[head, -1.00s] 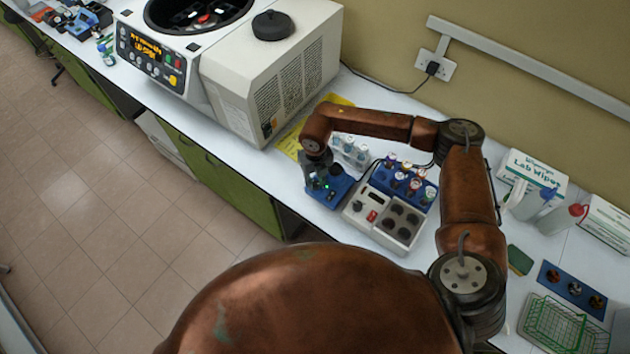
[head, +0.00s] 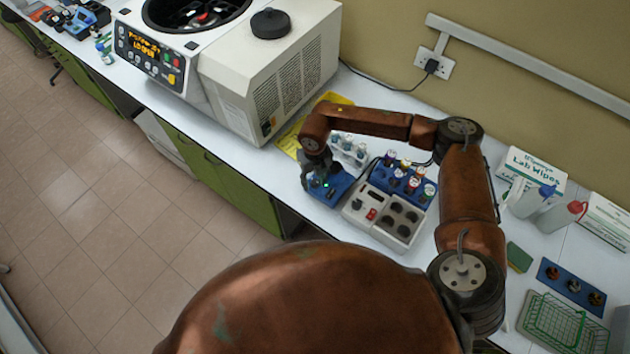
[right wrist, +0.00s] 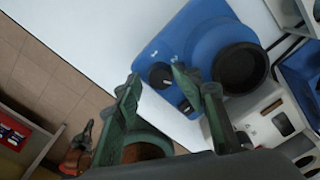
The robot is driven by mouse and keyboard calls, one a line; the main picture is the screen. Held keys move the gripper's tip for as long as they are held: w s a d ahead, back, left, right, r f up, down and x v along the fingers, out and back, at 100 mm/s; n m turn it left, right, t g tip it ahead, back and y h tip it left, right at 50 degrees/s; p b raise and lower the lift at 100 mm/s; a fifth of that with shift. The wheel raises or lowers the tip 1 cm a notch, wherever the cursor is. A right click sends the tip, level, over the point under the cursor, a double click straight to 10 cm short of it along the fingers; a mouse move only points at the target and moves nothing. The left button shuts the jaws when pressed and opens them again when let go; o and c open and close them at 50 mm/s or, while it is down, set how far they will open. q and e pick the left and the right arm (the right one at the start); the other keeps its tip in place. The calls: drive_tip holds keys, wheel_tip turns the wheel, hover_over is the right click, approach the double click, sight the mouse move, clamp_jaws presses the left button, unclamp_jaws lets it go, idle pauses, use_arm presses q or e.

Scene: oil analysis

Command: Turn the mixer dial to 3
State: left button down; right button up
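The mixer is a small blue unit (head: 340,187) on the bench, with a green light on its front. In the right wrist view its blue body (right wrist: 205,30) carries a round black cup (right wrist: 240,67). A small black dial (right wrist: 160,74) with a pale mark sits on the mixer's top face. My right gripper (right wrist: 157,78) is open, its two green-grey fingertips apart on either side of the dial as seen from the wrist. I cannot tell whether they touch it. In the head view my right gripper (head: 314,178) covers the mixer's left part. My left gripper is not in view.
A pale block with dark wells (head: 398,222) and a blue rack of vials (head: 402,181) stand right of the mixer. A rack of tubes (head: 348,149) is behind it. A large white centrifuge (head: 275,80) stands to the left. The bench's front edge is close.

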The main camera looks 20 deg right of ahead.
sight(314, 182)
drive_tip(key=shift+w+d+r, duration=0.1)
drive_tip(key=shift+r, duration=3.95)
